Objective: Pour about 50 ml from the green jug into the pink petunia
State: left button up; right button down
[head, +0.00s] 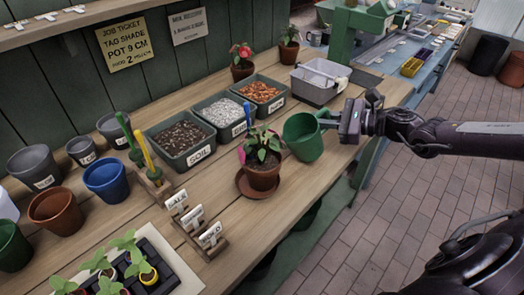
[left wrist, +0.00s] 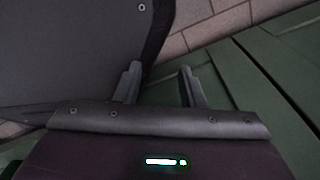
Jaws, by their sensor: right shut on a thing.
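The green jug (head: 303,138) is in the head view, right of a potted plant. My right gripper (head: 347,121) is shut on the jug's handle side and holds it near the bench's front edge. I cannot tell how far the jug tilts, and its contents are hidden. The potted plant with a pink flower, the pink petunia (head: 264,156), stands in a terracotta pot on a brown saucer (head: 244,188), just left of the jug. No stream shows between them. My left gripper (left wrist: 158,86) shows in the left wrist view with its fingers apart and empty.
Trays of soil (head: 181,139), white grains (head: 221,113) and orange chips (head: 262,92) stand behind the plant. A grey bin (head: 318,84) is behind the jug. Label stands (head: 203,228) and seedlings (head: 125,262) lie front left. Bare bench lies in front of the saucer.

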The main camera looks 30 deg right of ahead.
aim_at(309, 115)
jog(key=shift+n+g+h, duration=0.3)
jog(key=shift+n+h, duration=0.4)
jog(key=shift+n, duration=0.2)
jog(key=a+r+p, duration=0.2)
jog(key=r, duration=0.1)
jog(key=shift+s+a+r+p, duration=0.15)
jog(key=shift+a+p, duration=0.2)
jog(key=shift+a+r+n+h+p, duration=0.3)
jog(key=shift+r+p, duration=0.25)
jog(key=shift+p, duration=0.05)
jog(key=shift+a+r, duration=0.1)
jog(key=shift+r, duration=0.05)
jog(key=shift+s+a+r+n+h+p, duration=0.1)
jog(key=shift+a+r+n+h+p, duration=0.25)
jog(key=shift+r+n+h+p, duration=0.35)
jog(key=shift+a+r+p, duration=0.1)
jog(key=shift+r+p, duration=0.05)
jog(key=shift+p, duration=0.2)
jog(key=shift+a, duration=0.1)
jog(key=shift+a+r+p, duration=0.3)
jog(key=shift+r+p, duration=0.1)
dwell(0.3)
